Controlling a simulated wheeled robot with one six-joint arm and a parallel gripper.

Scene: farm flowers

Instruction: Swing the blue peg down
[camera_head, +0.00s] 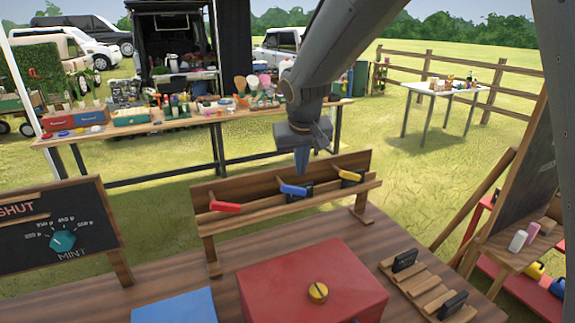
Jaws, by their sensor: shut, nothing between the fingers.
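The blue peg (294,190) is on the wooden rack (250,195) in the head view, between a red peg (225,207) on its left and a yellow peg (351,175) on its right. The blue peg points left and lies close to level, with a slight tilt. My gripper (302,168) points down just above the blue peg, near its right part. Its fingers are shut and empty. I cannot tell whether the fingertips touch the peg.
A red box (310,275) with a yellow knob (318,292) stands in front of the rack. A blue panel (175,307) lies to its left, and a chalkboard (60,230) stands farther left. A wooden holder with dark pieces (425,287) is at right.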

